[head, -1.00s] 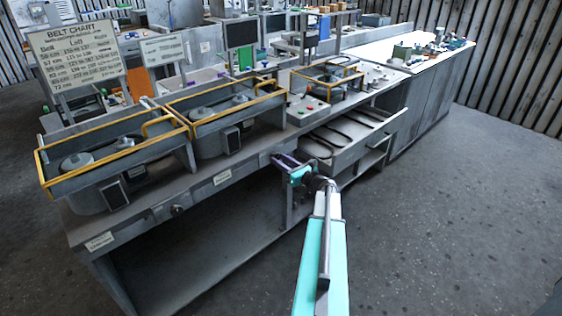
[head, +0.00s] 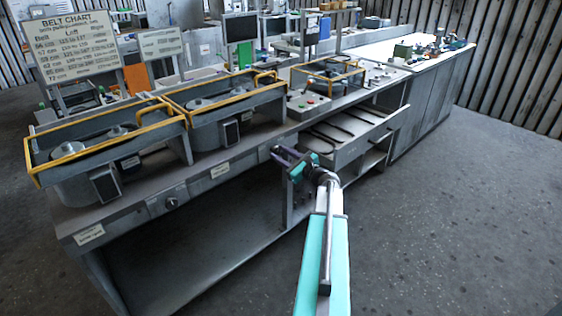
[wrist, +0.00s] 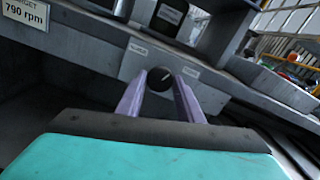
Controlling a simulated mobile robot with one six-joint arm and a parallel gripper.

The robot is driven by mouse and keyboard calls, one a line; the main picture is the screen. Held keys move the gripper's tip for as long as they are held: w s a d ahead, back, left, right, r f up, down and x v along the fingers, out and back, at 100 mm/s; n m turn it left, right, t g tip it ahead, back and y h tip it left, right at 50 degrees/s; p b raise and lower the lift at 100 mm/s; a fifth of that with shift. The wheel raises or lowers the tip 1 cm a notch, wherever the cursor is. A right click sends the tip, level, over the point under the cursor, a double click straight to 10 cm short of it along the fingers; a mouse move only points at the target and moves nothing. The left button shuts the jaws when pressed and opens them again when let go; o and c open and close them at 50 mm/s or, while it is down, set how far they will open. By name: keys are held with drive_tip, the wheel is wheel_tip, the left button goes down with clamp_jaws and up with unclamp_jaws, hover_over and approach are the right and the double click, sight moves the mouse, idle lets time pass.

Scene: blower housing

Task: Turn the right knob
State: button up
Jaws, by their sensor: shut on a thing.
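The right knob (wrist: 159,79) is a round black knob with a pale mark, on the grey front panel of the bench. It sits between the tips of my gripper's two purple fingers in the wrist view. My gripper (wrist: 159,84) is shut on it from the front. In the head view my gripper (head: 283,155) is at the bench's front face, left of the open drawer, and hides the knob there. Another dark knob (head: 171,203) is farther left on the same front face.
The open drawer (head: 345,153) with dark belts juts out just right of my gripper. A "790 rpm" sign (wrist: 25,12) is at the upper left in the wrist view. The floor in front is clear.

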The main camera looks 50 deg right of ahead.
drive_tip(key=n+b, duration=0.1)
drive_tip(key=b, duration=0.1)
drive_tip(key=n+b, duration=0.2)
drive_tip(key=b, duration=0.1)
drive_tip(key=shift+f+n, duration=0.25)
drive_tip(key=shift+n, duration=0.05)
drive_tip(key=shift+r+n+b, duration=0.15)
drive_tip(key=shift+n+b, duration=0.65)
drive_tip(key=shift+b, duration=0.4)
drive_tip(key=shift+r, duration=0.1)
drive_tip(key=o, duration=1.1)
drive_tip(key=shift+c, duration=0.2)
drive_tip(key=s+a, duration=0.1)
drive_tip(key=s, duration=1.3)
drive_tip(key=shift+b, duration=0.35)
drive_tip(key=shift+w, duration=0.1)
